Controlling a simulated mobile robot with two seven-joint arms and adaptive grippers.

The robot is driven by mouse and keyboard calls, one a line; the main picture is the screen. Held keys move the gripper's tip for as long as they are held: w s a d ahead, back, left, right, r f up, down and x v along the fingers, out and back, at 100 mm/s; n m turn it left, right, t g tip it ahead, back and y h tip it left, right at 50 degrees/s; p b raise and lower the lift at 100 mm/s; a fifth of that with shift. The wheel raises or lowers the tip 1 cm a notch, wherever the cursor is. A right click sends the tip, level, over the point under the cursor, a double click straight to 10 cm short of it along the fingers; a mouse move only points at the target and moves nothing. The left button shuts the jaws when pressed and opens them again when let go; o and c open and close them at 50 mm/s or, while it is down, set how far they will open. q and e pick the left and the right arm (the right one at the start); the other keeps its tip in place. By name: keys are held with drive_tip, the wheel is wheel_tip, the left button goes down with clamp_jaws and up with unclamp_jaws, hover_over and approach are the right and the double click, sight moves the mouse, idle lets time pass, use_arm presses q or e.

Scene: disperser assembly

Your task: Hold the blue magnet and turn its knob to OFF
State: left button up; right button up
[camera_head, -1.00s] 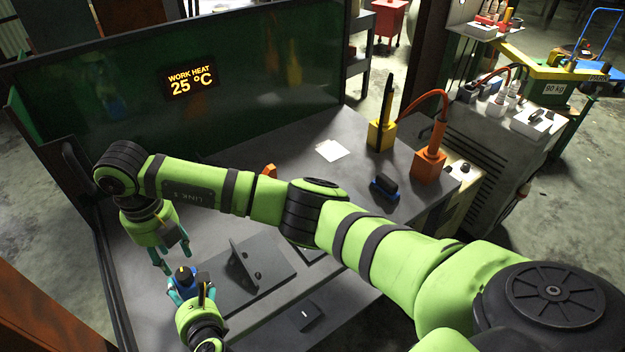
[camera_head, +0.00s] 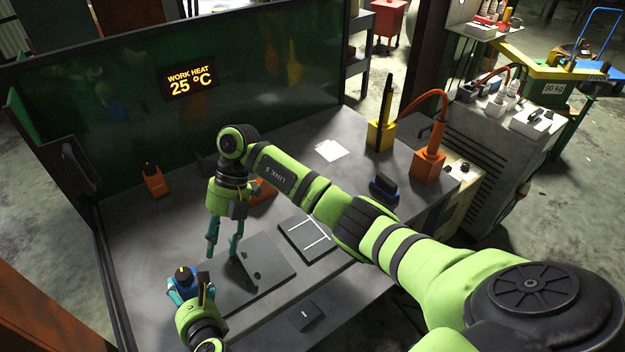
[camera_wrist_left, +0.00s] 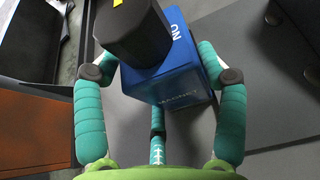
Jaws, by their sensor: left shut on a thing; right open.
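The blue magnet (camera_head: 183,287) sits low at the left of the workbench, with a black knob (camera_head: 182,273) on top. My left gripper (camera_head: 187,293) is shut on it. In the left wrist view, its teal fingers (camera_wrist_left: 158,80) are around the blue block (camera_wrist_left: 185,80), which carries "MAGNET" lettering. The black knob (camera_wrist_left: 133,38) has a yellow mark at the top edge of that view, and the letters "ON" show beside it. My right gripper (camera_head: 222,248) is open and empty, pointing down, right of and behind the magnet.
A grey angle bracket (camera_head: 262,275) lies right of the magnet, near my right gripper. A dark plate with white lines (camera_head: 306,238) is further right. An orange tool (camera_head: 154,182) stands at the back left. A green screen (camera_head: 110,100) bounds the bench's back.

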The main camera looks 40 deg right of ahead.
sight(182, 273)
drive_tip(key=d+f+m+y, duration=0.1)
drive_tip(key=d+f, duration=0.1)
drive_tip(key=d, duration=0.2)
drive_tip(key=s+d+f+m+t+y, duration=0.1)
drive_tip(key=d+f+m, duration=0.1)
drive_tip(key=d, duration=0.2)
drive_tip(key=s+d+f+m+y, duration=0.1)
drive_tip(key=d+f, duration=0.1)
drive_tip(key=d, duration=0.2)
drive_tip(key=shift+s+f+m+t, duration=0.2)
drive_tip(key=shift+f+m+t, duration=0.1)
drive_tip(key=s+d+f+m+t, duration=0.1)
drive_tip(key=d, duration=0.3)
drive_tip(key=s+d+f+m, duration=0.1)
drive_tip(key=s+d, duration=0.1)
drive_tip(key=d, duration=0.2)
drive_tip(key=s+d+f+m+t, duration=0.1)
drive_tip(key=d+m, duration=0.1)
drive_tip(key=d, duration=0.2)
drive_tip(key=shift+s+f+t, duration=0.15)
drive_tip(key=shift+f+t, duration=0.15)
